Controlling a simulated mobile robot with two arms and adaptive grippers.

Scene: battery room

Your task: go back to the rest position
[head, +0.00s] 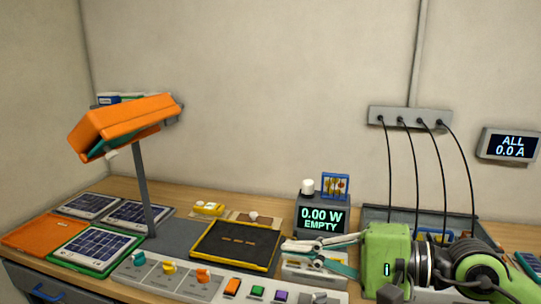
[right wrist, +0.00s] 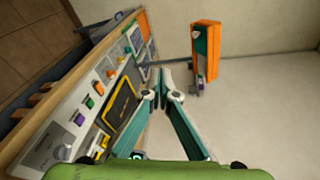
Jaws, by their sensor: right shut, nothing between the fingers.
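My right gripper (head: 284,246) reaches in from the right in the head view, with a green body and teal fingers. Its fingers are shut and empty, just right of the black mat with a yellow rim (head: 232,246). My left gripper does not show in either view.
An orange lamp (head: 124,122) stands at the left above several solar panels (head: 95,250). A control strip with knobs and buttons (head: 168,267) runs along the front edge. Black cables (head: 413,170) hang from a wall socket bar at the right, beside a display (head: 510,146).

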